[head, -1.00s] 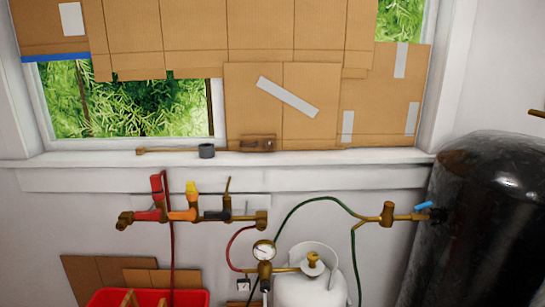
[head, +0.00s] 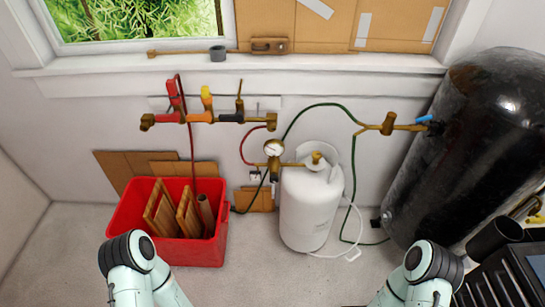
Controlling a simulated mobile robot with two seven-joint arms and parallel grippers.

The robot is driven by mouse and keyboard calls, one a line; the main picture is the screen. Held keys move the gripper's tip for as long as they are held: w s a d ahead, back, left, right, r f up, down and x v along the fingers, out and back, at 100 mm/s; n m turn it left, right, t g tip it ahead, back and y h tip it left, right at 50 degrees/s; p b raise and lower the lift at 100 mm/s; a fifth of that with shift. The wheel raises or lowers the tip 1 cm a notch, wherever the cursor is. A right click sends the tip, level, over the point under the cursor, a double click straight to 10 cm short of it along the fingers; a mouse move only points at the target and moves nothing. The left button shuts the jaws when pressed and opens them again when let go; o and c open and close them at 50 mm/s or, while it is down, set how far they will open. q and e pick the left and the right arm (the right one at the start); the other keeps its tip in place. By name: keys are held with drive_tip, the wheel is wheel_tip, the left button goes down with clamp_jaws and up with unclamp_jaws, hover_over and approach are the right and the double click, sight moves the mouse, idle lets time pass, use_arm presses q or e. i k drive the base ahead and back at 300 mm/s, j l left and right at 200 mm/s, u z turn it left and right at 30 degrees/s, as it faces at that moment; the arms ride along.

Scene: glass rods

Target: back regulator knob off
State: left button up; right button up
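The brass regulator (head: 274,164) with its round white gauge (head: 273,148) sits at the left of the white gas cylinder (head: 311,210). A brass pipe joins it to the brass valve (head: 317,158) on the cylinder top. A dark red hose and a green hose run near the regulator. The part below the gauge is small, and I cannot tell how its knob is set. Only links of my two arms show at the bottom edge, well below the regulator. Neither gripper is in view.
A red bin (head: 168,252) with wood pieces stands left of the cylinder. A large black tank (head: 465,150) stands at the right. A brass manifold (head: 208,118) with red, yellow and dark handles is on the wall. Grey floor shows between the bin and the cylinder.

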sight(274, 178)
drive_tip(key=i+j, duration=0.7)
drive_tip(key=j, duration=0.25)
